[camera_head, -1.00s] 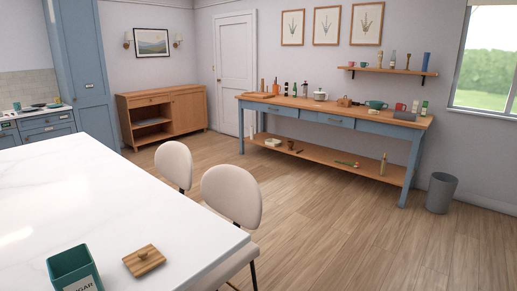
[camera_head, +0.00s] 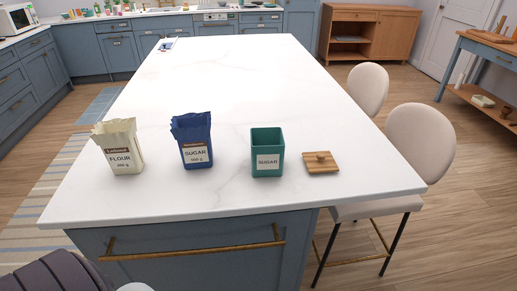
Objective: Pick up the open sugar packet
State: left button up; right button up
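The open sugar packet (camera_head: 193,140) is a dark blue paper bag with a ragged open top and a label reading SUGAR. It stands upright near the front edge of the white island top (camera_head: 235,80). To its left stands a cream flour packet (camera_head: 120,148), also open at the top. To its right stands a green square canister (camera_head: 267,153) labelled SUGAR, open at the top. A wooden lid with a knob (camera_head: 320,163) lies to the right of the canister. Neither of my grippers is in view.
The front of the island has a drawer with a brass handle (camera_head: 190,250). Two cream chairs (camera_head: 419,145) stand along the right side. The island top behind the packets is mostly clear. A microwave (camera_head: 18,19) stands on the far left counter.

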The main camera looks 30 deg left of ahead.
aim_at(192, 131)
jog(key=u, duration=0.95)
